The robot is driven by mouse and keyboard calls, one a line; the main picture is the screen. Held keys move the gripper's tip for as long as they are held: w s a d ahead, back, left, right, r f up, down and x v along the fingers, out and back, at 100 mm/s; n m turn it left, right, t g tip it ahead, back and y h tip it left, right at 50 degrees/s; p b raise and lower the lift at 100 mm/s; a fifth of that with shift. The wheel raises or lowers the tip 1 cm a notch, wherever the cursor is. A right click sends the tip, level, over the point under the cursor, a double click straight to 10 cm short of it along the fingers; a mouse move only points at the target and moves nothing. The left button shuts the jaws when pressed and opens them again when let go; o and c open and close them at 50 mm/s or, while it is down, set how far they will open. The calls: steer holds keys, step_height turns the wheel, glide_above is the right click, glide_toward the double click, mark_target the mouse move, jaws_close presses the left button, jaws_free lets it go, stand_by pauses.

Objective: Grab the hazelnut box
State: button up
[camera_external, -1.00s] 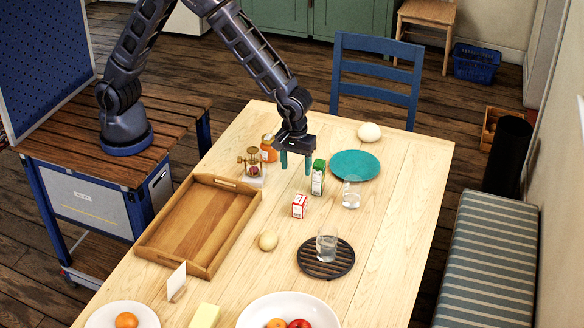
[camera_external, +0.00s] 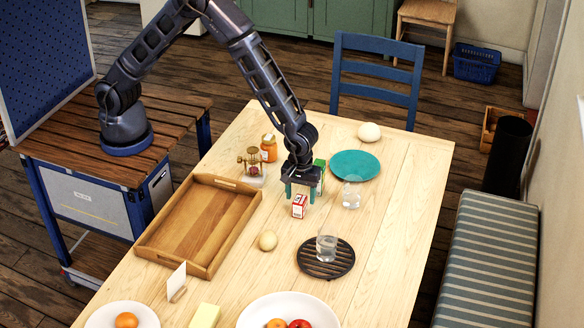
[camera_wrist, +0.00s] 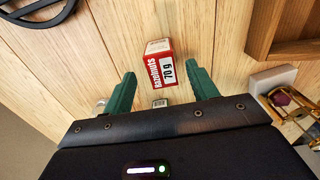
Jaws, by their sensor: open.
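The hazelnut box (camera_external: 299,207) is a small red and white carton standing on the wooden table. In the wrist view the hazelnut box (camera_wrist: 158,63) shows a red face with "Hazelnuts" and "70 g", just beyond and between the fingertips. My gripper (camera_external: 299,193) is above the box, with its green fingers apart on either side. In the wrist view my gripper (camera_wrist: 163,80) is open and holds nothing. I cannot tell whether the fingers reach down past the box's top.
A green carton (camera_external: 320,175) stands close behind my gripper, partly hidden. A glass (camera_external: 351,195) is to the right. An egg-like object (camera_external: 268,240), a wooden tray (camera_external: 160,258) and a brass-framed hourglass-like item (camera_external: 252,165) are nearby. A black trivet (camera_external: 312,268) holds another glass (camera_external: 326,246).

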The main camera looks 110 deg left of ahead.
mark_target(300, 200)
step_height(300, 200, down, 4)
steer(key=shift+s+f, duration=0.1)
steer(key=shift+f, duration=0.15)
steer(key=shift+c, duration=0.2)
steer(key=c, duration=1)
steer(key=shift+c, duration=0.2)
